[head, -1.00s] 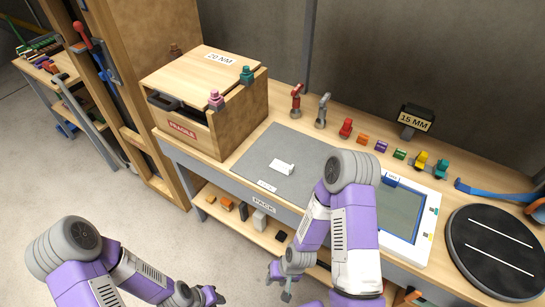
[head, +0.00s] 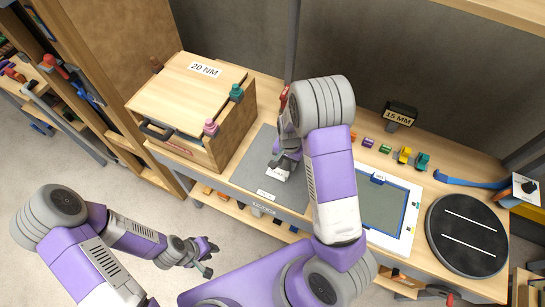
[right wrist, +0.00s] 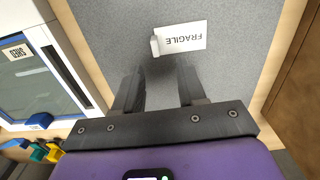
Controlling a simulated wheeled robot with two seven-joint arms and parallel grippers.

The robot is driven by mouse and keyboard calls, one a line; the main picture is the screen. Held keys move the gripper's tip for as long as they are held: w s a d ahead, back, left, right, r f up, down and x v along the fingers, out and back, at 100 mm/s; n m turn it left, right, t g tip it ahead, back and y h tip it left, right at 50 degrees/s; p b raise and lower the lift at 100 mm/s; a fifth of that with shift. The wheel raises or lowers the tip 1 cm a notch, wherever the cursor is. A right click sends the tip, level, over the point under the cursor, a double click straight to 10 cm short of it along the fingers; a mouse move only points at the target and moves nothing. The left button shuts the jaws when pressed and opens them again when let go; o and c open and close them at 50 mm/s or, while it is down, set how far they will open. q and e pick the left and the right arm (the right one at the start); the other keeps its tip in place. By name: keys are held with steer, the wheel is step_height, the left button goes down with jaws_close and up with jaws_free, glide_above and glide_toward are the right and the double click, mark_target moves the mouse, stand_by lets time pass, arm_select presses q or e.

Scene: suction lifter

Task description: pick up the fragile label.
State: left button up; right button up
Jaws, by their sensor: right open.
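The fragile label (right wrist: 182,39) is a white card with the word FRAGILE, lying on the grey mat (right wrist: 110,25). One end has a small raised tab. In the head view the label (head: 278,174) is partly hidden by my right gripper. My right gripper (right wrist: 160,82) is open and empty, with its fingertips over the mat and a little short of the label in the wrist view. In the head view my right gripper (head: 284,160) hangs just above the label. My left gripper (head: 209,258) is open and empty, in front of the bench.
A wooden box (head: 222,130) marked 20 NM stands left of the mat. A white-framed screen (head: 408,230) lies to the right, with a black round turntable (head: 440,240) beyond it. Small coloured blocks and a 15 MM sign (head: 399,115) stand at the back.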

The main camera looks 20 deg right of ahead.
mark_target(287, 174)
steer(key=shift+d, duration=0.2)
steer(key=f, duration=0.4)
steer(key=s+f, duration=0.1)
steer(key=f, duration=0.1)
steer(key=shift+a+f, duration=0.15)
steer(key=shift+f, duration=0.1)
jaws_close()
